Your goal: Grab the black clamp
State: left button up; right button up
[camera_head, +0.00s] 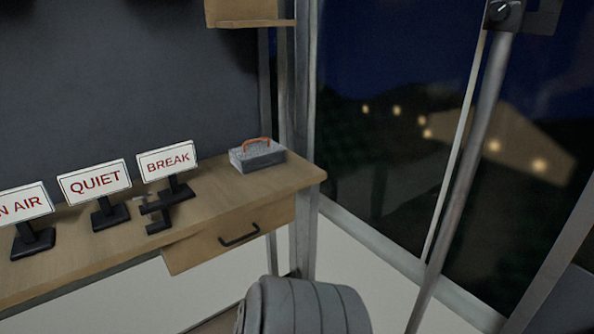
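The black clamp (157,226) is a small dark angular piece at the front edge of the wooden desk (222,197). It sits just in front of the BREAK sign (167,162), close to that sign's black foot, and the two dark shapes partly merge. I cannot tell whether they touch. Part of the clamp reaches down over the desk's front edge. Neither of my grippers is in view.
The QUIET sign (95,181) and an ON AIR sign (22,203) stand left of the clamp. A grey box with an orange handle (257,156) is at the desk's right end. A drawer (230,236) sits below. A grey ribbed object (303,307) and a pole (462,190) are nearer.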

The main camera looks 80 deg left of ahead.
aim_at(145, 209)
jog(key=u, duration=3.65)
